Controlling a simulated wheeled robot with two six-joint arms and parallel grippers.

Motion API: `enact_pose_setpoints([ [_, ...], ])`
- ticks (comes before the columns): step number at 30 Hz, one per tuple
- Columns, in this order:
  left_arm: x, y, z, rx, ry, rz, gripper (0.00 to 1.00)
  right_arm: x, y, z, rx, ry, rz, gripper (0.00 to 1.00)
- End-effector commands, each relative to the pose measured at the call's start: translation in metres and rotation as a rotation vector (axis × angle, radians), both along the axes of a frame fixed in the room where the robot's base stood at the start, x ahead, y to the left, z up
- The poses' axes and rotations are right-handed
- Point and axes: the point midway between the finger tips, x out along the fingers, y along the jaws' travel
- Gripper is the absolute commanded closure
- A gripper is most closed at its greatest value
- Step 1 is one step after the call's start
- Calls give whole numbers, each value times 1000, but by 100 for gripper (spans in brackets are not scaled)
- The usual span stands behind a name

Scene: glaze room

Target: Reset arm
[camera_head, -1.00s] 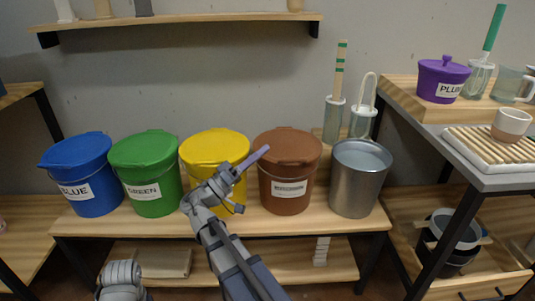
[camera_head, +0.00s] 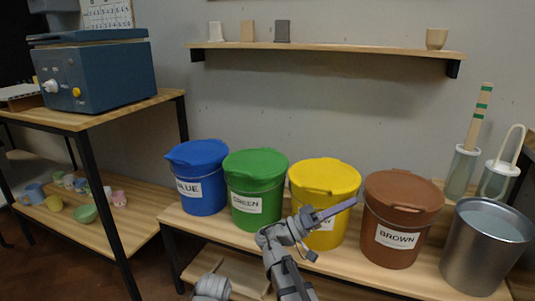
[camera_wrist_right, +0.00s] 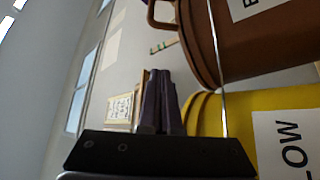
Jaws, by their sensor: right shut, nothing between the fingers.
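My right gripper (camera_head: 335,211) is shut and empty in the head view, in front of the yellow bucket (camera_head: 325,176). In the right wrist view its dark fingers (camera_wrist_right: 158,100) lie together, with the yellow bucket (camera_wrist_right: 208,115) and the brown bucket (camera_wrist_right: 250,50) close beside them. I cannot tell whether the gripper touches a bucket. My left gripper is not in view; only a grey part of my body shows at the bottom of the head view.
A blue bucket (camera_head: 199,178), a green bucket (camera_head: 256,188), a brown bucket (camera_head: 400,218) and a metal pail (camera_head: 486,247) stand on the bench (camera_head: 180,212). A shelf (camera_head: 330,48) hangs above. A blue machine (camera_head: 105,75) stands on the left table (camera_head: 60,117).

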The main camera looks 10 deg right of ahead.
Motion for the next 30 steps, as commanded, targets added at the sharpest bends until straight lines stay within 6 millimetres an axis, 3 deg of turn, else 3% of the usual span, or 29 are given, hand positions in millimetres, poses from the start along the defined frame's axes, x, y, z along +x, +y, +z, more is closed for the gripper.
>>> enact_pose_setpoints([
  [5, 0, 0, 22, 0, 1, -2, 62, -9, -4, -25, 227, 102, 15, 100],
  [11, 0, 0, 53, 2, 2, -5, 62, -24, 17, -90, 655, 328, 84, 100],
  [15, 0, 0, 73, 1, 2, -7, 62, -41, 55, -134, 946, 500, 166, 100],
  [21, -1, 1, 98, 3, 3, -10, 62, -73, 130, -175, 1314, 729, 318, 100],
  [30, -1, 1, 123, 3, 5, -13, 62, -119, 224, -187, 1671, 955, 525, 100],
])
